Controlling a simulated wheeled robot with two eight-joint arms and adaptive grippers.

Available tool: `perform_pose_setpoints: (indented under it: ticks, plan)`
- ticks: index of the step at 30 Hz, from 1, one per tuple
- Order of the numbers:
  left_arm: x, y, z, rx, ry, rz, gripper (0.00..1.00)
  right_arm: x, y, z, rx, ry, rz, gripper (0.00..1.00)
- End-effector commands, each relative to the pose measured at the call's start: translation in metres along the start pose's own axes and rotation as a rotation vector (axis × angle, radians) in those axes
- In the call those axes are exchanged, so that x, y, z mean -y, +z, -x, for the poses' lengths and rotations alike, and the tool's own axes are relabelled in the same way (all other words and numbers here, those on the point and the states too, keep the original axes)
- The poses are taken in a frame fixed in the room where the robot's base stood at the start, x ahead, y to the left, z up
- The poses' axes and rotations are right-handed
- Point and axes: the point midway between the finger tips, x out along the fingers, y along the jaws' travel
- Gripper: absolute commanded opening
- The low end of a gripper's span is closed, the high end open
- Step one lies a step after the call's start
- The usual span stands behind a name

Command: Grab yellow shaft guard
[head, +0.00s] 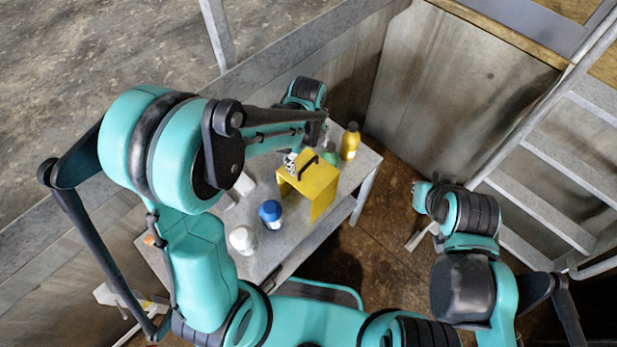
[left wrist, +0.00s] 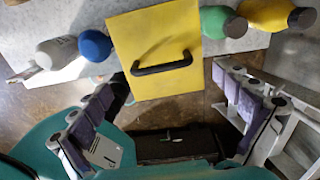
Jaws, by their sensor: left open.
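The yellow shaft guard (head: 318,188) is a box-like cover with a black handle on top, standing on a grey table. In the left wrist view the yellow guard (left wrist: 150,35) fills the upper middle, with its black handle (left wrist: 162,68) facing the camera. My left gripper (left wrist: 169,80) is open, its fingers spread to either side of the handle and apart from it. In the head view my left gripper (head: 300,157) is partly hidden by my arm, above the guard. My right gripper (head: 418,232) is low at the right, away from the table; its fingers are unclear.
A blue-capped bottle (head: 270,213) and a white bottle (head: 243,239) stand left of the guard. A yellow bottle (head: 350,141) and a green one (head: 329,153) stand behind it. The grey table (head: 302,246) is close to a metal wall; a ladder (head: 555,175) stands right.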

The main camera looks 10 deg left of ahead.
Motion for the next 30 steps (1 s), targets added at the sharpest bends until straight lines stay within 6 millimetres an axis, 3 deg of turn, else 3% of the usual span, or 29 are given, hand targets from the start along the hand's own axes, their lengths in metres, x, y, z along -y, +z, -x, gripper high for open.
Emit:
perform_pose_setpoints:
  ticks: [10,19,20,28,30]
  plan:
    - [0.002,0.000,-0.050,0.001,-0.001,0.002,1.00,0.000,0.004,-0.006,0.000,0.000,0.000,0.00]
    - [0.001,0.000,-0.054,0.001,-0.002,0.003,1.00,0.000,0.004,-0.006,0.000,0.000,0.000,0.00]
    - [0.001,0.000,-0.054,0.001,-0.002,0.003,0.95,0.000,0.004,-0.006,0.000,0.000,0.000,0.00]
    - [0.001,0.000,-0.054,0.001,-0.002,0.003,0.23,0.000,0.004,-0.006,0.000,0.000,0.000,0.00]
    - [0.001,0.000,-0.054,0.001,-0.002,0.003,0.18,0.000,0.004,-0.006,0.000,0.000,0.000,0.00]
